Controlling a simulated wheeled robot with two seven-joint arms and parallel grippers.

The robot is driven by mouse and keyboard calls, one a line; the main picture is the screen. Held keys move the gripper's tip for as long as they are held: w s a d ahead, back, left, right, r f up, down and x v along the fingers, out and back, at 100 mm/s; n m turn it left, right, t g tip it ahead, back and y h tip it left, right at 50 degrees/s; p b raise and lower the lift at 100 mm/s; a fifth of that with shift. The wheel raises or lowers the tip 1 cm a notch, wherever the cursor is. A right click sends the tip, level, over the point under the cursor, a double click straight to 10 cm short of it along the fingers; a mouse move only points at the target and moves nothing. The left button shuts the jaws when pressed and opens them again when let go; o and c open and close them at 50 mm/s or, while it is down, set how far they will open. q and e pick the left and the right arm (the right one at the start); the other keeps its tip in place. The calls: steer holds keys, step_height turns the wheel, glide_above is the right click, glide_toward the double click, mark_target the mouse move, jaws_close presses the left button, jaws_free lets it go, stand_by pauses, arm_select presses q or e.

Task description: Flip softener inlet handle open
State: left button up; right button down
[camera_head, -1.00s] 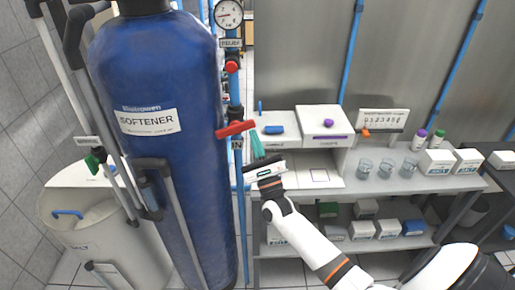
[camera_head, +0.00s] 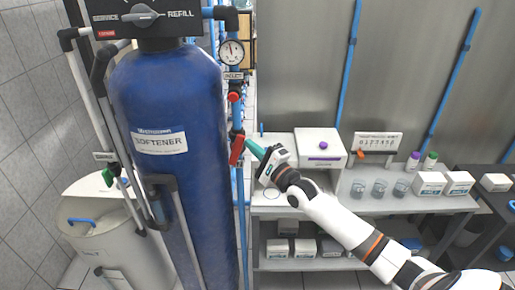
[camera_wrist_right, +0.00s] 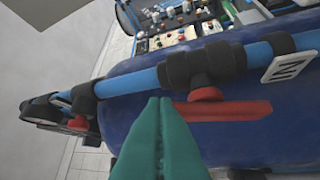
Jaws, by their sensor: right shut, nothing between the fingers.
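The red lever handle (camera_head: 237,148) on the blue vertical pipe right of the softener tank (camera_head: 170,105) stands nearly upright, roughly along the pipe. In the right wrist view the red handle (camera_wrist_right: 230,111) also runs along the blue pipe (camera_wrist_right: 135,82). My right gripper (camera_head: 253,147) has teal fingers, shut and empty, with the tips just right of the handle. My left gripper is not in view.
A smaller red knob (camera_head: 233,97) and a round gauge (camera_head: 231,52) sit higher on the pipe. A bench (camera_head: 350,200) with boxes and beakers stands to the right. A white salt tank (camera_head: 85,240) stands at left, below a green handle (camera_head: 108,177).

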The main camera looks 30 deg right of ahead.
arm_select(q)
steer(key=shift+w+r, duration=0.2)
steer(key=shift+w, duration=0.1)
arm_select(e)
steer(key=shift+w+a+r, duration=0.25)
steer(key=shift+w+r, duration=0.15)
steer(key=shift+r, duration=0.15)
steer(key=shift+a, duration=0.1)
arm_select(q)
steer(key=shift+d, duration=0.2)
